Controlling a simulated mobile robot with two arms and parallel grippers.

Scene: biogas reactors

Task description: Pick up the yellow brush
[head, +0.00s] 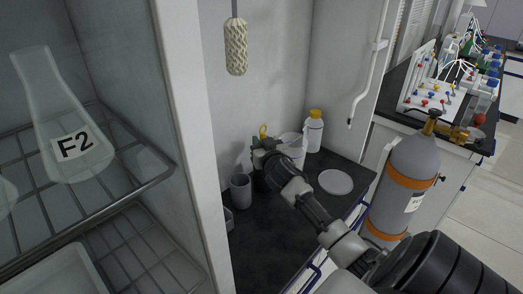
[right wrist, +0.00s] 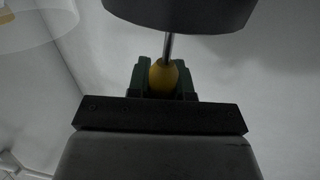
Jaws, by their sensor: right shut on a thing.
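The yellow brush (head: 262,131) shows in the head view as a small yellow end just above my right gripper (head: 265,150); the gripper and wrist hide much of the rest. In the right wrist view its yellow handle (right wrist: 163,76) sits between the two dark green fingers of my right gripper (right wrist: 163,78), which is shut on it. A thin metal rod runs from the handle to a dark round-edged thing (right wrist: 195,12) at the top of that view. I cannot tell whether that is the brush head or a cup. My left gripper is not in view.
A grey cup (head: 240,190) stands left of my right gripper on the black worktop (head: 262,250). A white container (head: 292,150), a yellow-capped bottle (head: 314,132) and a round white dish (head: 336,182) are close by. A shelf with a flask (head: 60,115) is left; a gas cylinder (head: 402,190) is right.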

